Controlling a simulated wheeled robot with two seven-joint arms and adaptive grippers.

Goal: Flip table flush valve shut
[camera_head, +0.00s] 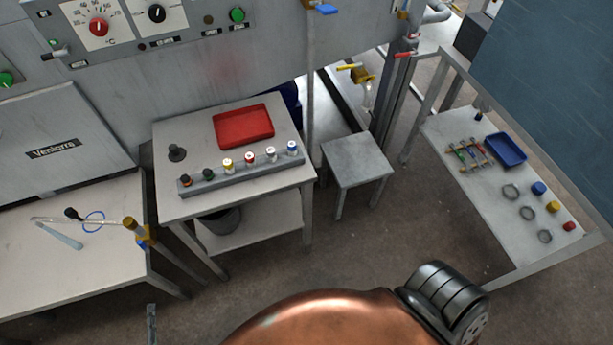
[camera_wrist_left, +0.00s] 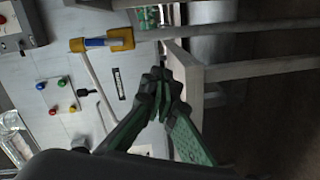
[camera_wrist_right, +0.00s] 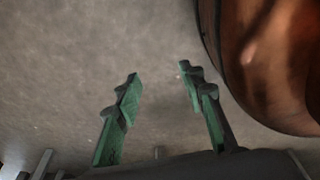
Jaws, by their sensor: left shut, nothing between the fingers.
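The table flush valve (camera_head: 137,231) has a yellow body and a blue handle, at the right edge of the left table. In the left wrist view the valve (camera_wrist_left: 122,39) is at upper left, with its blue handle (camera_wrist_left: 98,43) lying along the line of the body. My left gripper (camera_wrist_left: 160,84) is shut and empty, apart from the valve, beside the table edge. In the head view only a thin part of the left gripper (camera_head: 152,322) shows at the bottom edge. My right gripper (camera_wrist_right: 159,72) is open and empty above the floor.
The left table (camera_head: 100,268) carries a clear tube and a blue loop (camera_head: 93,217). A middle table (camera_head: 190,130) holds a red tray (camera_head: 243,126) and a rack of several cylinders. A stool (camera_head: 357,160) and a right table (camera_head: 440,125) stand farther right. Floor between them is clear.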

